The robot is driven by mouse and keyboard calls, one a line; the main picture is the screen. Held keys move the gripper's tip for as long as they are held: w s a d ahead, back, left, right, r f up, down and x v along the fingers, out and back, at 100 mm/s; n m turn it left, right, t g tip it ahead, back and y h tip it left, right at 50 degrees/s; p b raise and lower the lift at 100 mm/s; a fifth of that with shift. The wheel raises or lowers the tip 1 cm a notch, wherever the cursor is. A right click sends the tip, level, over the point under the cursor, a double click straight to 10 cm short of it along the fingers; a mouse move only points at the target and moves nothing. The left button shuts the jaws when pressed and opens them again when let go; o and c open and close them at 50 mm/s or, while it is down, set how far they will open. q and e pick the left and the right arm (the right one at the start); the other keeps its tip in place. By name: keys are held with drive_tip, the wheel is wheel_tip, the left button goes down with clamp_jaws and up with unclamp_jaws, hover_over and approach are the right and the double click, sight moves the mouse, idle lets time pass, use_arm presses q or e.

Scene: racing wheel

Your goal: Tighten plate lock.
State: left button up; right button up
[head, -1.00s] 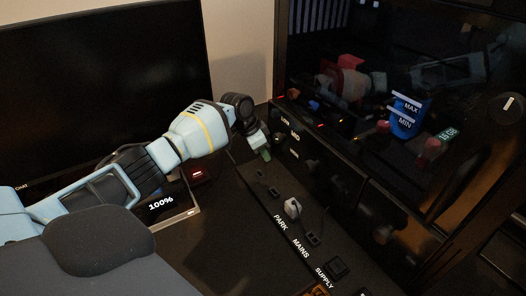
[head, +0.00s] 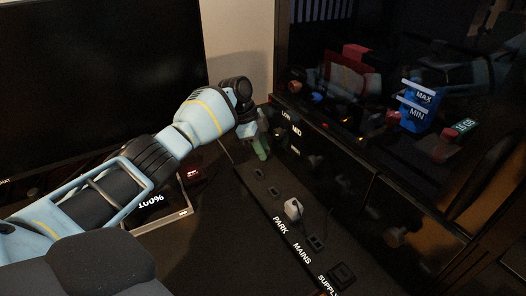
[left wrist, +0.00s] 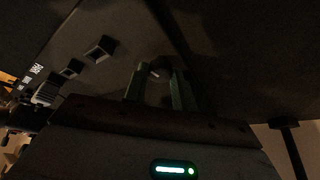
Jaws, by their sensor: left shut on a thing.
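My left gripper (head: 262,146) is at the front face of the dark machine, beside the LOW and MID labels. In the left wrist view its two green fingers (left wrist: 160,88) stand on either side of a small dark rounded part (left wrist: 158,71) with a pale mark, and they are shut on it. This part looks like a knob, but the dim light hides its shape. I cannot tell whether it is the plate lock or how far it is turned. In the head view the fingers and wrist hide it. My right gripper is not in view.
A dark strip with sockets, a white plug (head: 293,209) and PARK and MAINS labels runs below the gripper. A small display (head: 160,207) stands under my left arm. A large black monitor (head: 100,75) is behind it. A blue MAX/MIN container (head: 415,108) shows at right.

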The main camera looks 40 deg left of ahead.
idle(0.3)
use_arm(q)
drive_tip(key=o, duration=1)
drive_tip(key=shift+r, duration=0.1)
drive_tip(key=v, duration=0.7)
drive_tip(key=shift+a+r, duration=0.15)
drive_tip(key=shift+r, duration=0.1)
